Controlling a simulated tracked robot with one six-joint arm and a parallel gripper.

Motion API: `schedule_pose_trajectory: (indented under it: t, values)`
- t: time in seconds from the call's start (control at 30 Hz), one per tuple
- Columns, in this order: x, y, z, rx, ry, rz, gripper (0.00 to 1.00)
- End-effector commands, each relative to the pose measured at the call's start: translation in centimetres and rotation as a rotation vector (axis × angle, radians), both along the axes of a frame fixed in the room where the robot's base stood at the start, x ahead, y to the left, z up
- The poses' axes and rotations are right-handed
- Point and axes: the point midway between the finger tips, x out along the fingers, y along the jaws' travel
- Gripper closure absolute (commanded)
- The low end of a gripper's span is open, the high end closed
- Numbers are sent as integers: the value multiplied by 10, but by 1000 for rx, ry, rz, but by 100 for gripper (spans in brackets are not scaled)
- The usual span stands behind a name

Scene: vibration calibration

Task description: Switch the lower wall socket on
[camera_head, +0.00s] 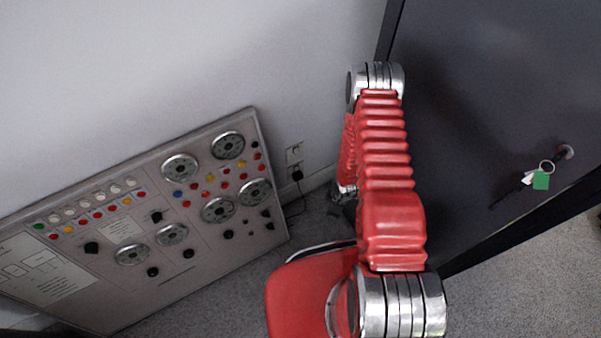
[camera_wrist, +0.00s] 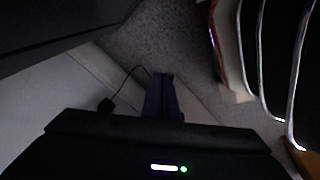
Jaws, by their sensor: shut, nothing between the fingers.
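In the head view two white wall sockets sit one above the other on the pale wall, the upper socket (camera_head: 294,153) and the lower socket (camera_head: 292,171). A black plug (camera_head: 297,175) is at the lower socket, with a black cable hanging to the floor. The switch position is too small to tell. In the wrist view the plug (camera_wrist: 105,105) and its cable show left of my gripper; the socket faces are not clear there. My gripper (camera_wrist: 163,77) is shut and empty, its dark fingers apart from the plug. In the head view my arm mostly hides it.
A large panel (camera_head: 150,258) with dials, buttons and knobs leans against the wall at left. A dark cabinet or door (camera_head: 490,110) with a keyed handle stands at right. A red thing (camera_head: 305,290) is at the bottom centre. Grey carpet (camera_head: 225,295) lies below.

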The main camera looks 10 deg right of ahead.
Motion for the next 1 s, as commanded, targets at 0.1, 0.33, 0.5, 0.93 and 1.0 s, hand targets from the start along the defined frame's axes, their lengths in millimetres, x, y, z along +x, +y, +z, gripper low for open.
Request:
schedule_pose_trajectory:
  t: [0.1, 0.33, 0.5, 0.93, 1.0]
  values:
    - [-1, 8, -28, 11, -64, 104, 100]
    - [22, 25, -58, 2, -261, 335, 100]
    - [68, 32, -47, -50, -457, 507, 100]
    - [124, 43, -6, -210, -736, 798, 100]
    - [124, 42, -6, -211, -735, 798, 100]
